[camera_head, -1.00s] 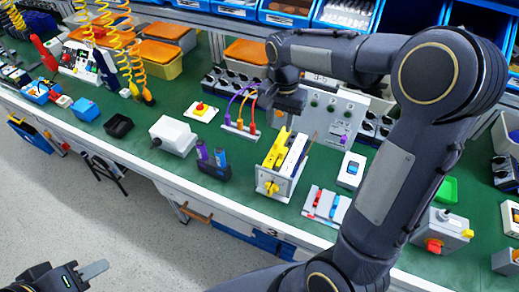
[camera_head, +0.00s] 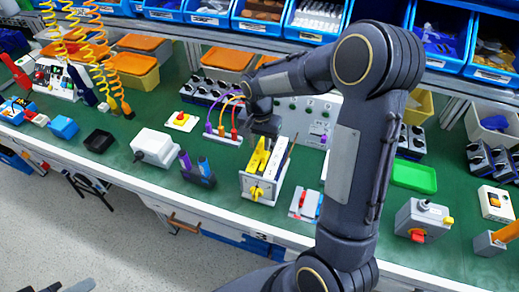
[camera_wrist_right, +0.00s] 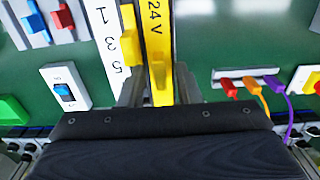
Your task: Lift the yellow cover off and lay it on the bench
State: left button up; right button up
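The yellow cover (camera_head: 257,158) is a narrow upright piece on a white switch box (camera_head: 264,180) near the bench's front edge. A yellow knob (camera_head: 256,192) is on the box's front. In the right wrist view the yellow strip marked 24 V (camera_wrist_right: 158,45) runs between my fingers, beside a smaller yellow piece (camera_wrist_right: 130,48). My right gripper (camera_head: 268,130) is just above and behind the cover. Its fingers (camera_wrist_right: 158,90) are apart on either side of the strip; contact is not clear. My left gripper (camera_head: 78,287) barely shows at the bottom edge.
The green bench (camera_head: 225,192) has free room left of the box. A holder with blue and purple pieces (camera_head: 197,170), a white box (camera_head: 154,147) and a red-blue switch block (camera_head: 304,204) stand nearby. A grey panel (camera_head: 305,115) is behind.

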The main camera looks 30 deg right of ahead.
aim_at(259, 145)
grip_shut()
jog(key=shift+r, duration=0.1)
jog(key=shift+r, duration=0.2)
notch_tip(259, 145, up, 3)
jog(key=shift+s+a+r, duration=0.1)
jog(key=shift+s, duration=0.05)
jog(key=s+a+r+p, duration=0.1)
jog(key=s+a+r, duration=0.1)
jog(key=s+r, duration=0.4)
jog(key=s+a+r, duration=0.3)
jog(key=s+r, duration=0.3)
jog(key=r, duration=0.2)
jog(key=shift+s+r+p, duration=0.15)
jog(key=shift+s+p, duration=0.2)
jog(key=shift+p, duration=0.05)
